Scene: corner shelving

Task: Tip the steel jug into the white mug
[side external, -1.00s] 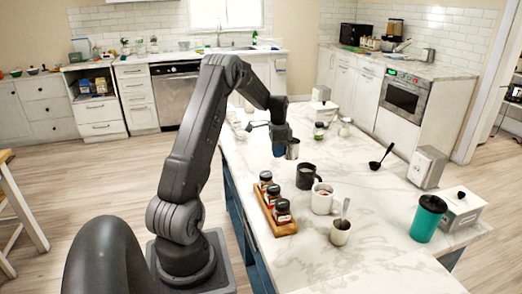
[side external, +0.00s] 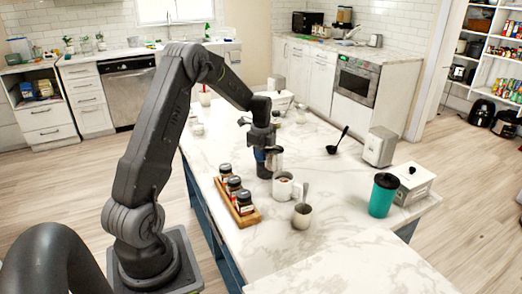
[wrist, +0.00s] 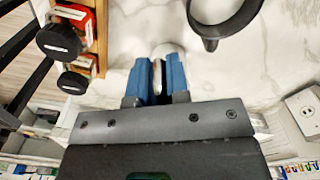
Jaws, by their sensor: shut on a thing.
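In the side external view my gripper (side external: 262,155), with blue fingers, is over the counter near the white mug. It is shut on the steel jug (side external: 276,156), a small grey vessel just behind the white mug; its tilt is hard to tell. The white mug (side external: 284,188) stands upright on the counter with something brownish inside. In the wrist view my gripper (wrist: 158,75) has its blue fingers close together, with a narrow pale metallic strip between them. The rest of the jug is not clear there.
A wooden rack with several spice jars (side external: 235,193) stands left of the white mug. A cup with a spoon (side external: 302,215) stands in front of it. A teal tumbler (side external: 383,195) and a ladle (side external: 338,141) are to the right. A dark curved loop (wrist: 213,41) shows in the wrist view.

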